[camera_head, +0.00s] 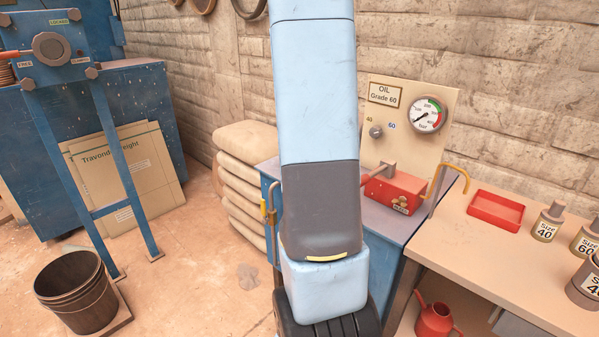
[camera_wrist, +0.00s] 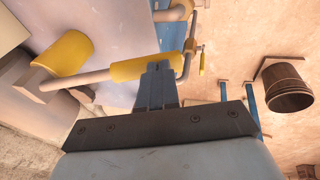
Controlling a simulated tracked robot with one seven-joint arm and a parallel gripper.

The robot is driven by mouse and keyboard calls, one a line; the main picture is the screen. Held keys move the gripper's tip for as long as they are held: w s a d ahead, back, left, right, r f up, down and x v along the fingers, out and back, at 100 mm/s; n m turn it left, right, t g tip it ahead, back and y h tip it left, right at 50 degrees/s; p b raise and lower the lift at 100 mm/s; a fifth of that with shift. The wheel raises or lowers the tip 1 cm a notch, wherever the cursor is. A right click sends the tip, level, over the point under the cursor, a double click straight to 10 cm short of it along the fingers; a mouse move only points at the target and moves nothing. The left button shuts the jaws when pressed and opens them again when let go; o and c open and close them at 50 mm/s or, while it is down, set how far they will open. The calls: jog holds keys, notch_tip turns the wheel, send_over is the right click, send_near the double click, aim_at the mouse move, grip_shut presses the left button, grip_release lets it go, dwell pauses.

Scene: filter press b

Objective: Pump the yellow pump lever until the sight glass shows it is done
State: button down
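In the wrist view a yellow lever grip (camera_wrist: 140,67) sits on a pale rod that runs left. My gripper (camera_wrist: 157,68) has its two fingers close together, with the tips at the right part of this grip. They look shut and touch or nearly touch the grip, not clearly around it. In the head view my arm's forearm hides the gripper and the lever. A round pressure gauge (camera_head: 427,114) with a green and red band is on the panel (camera_head: 405,150), its needle toward the lower left. I cannot make out a sight glass.
A red box (camera_head: 393,190) stands on the blue bench below the panel. A yellow curved bar (camera_head: 455,172) rises at the right bench, near a red tray (camera_head: 496,210) and several oil cans. Stacked sacks (camera_head: 243,180) stand left; a brown bucket (camera_head: 76,290) is on the floor.

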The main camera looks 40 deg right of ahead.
jog(key=v, duration=1.3)
jog(key=shift+a, duration=0.4)
jog(key=s+a+r+t+y, duration=0.1)
jog(key=s+a+r, duration=0.2)
jog(key=a, duration=0.6)
jog(key=s+a+r+m+t+y, duration=0.1)
jog(key=s+a+r, duration=0.1)
jog(key=s+a, duration=0.5)
jog(key=s+a+r+t, duration=0.1)
jog(key=s+a+r, duration=0.2)
jog(key=a, duration=0.7)
jog(key=s, duration=0.2)
jog(key=shift+s+a+r+m+y, duration=0.3)
jog(key=shift+s+r+y, duration=0.1)
jog(key=shift+s, duration=0.1)
